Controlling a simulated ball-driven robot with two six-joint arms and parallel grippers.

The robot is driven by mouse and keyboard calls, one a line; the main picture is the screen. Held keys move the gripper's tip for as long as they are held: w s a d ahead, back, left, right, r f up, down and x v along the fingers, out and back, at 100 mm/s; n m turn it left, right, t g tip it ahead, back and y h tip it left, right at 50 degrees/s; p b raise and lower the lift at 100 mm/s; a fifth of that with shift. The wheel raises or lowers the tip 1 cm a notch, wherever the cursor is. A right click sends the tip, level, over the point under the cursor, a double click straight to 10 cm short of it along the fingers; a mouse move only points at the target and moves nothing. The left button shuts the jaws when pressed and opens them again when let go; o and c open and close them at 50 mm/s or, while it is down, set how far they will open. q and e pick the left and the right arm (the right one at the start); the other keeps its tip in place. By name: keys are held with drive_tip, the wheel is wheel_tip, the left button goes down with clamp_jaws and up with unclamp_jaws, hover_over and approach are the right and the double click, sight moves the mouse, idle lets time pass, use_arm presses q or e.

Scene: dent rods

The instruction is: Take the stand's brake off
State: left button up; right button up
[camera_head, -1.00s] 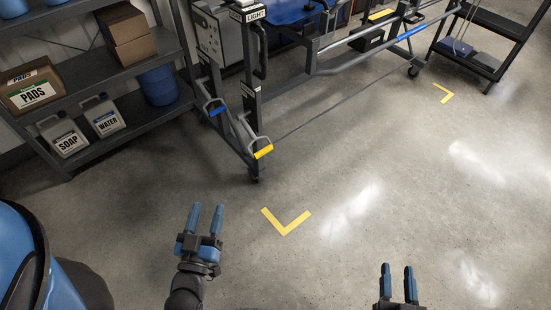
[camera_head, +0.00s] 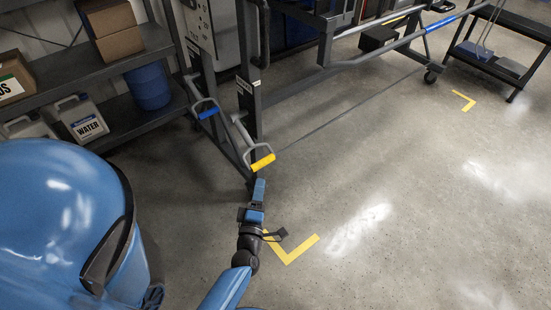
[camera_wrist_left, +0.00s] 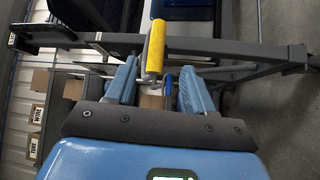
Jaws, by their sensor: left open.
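The grey stand (camera_head: 249,105) has two levers low on its near end. One lever has a yellow grip (camera_head: 262,162) and the other a blue grip (camera_head: 208,113). My left gripper (camera_head: 259,186) is open and empty, just short of the yellow grip in the head view. In the left wrist view, the yellow grip (camera_wrist_left: 156,46) lies ahead of the open fingers (camera_wrist_left: 160,82), lined up with the gap between them. The blue grip (camera_wrist_left: 168,84) shows farther back there. Which lever is the brake is not readable. My right gripper is out of view.
A dark shelf (camera_head: 135,70) with boxes, a blue drum (camera_head: 148,87) and jugs (camera_head: 82,118) stands at the left. A yellow floor mark (camera_head: 289,255) lies beside my left wrist. The floor to the right is clear up to a black cart (camera_head: 505,50).

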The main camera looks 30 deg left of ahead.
sight(263, 162)
use_arm(q)
drive_tip(key=x, duration=0.3)
drive_tip(key=b+x, duration=0.1)
drive_tip(key=x, duration=0.6)
drive_tip(key=shift+w+a+r+b, duration=0.15)
drive_tip(key=shift+w+r+b, duration=0.05)
drive_tip(key=shift+r+b, duration=0.1)
drive_tip(key=shift+c, duration=0.5)
clamp_jaws()
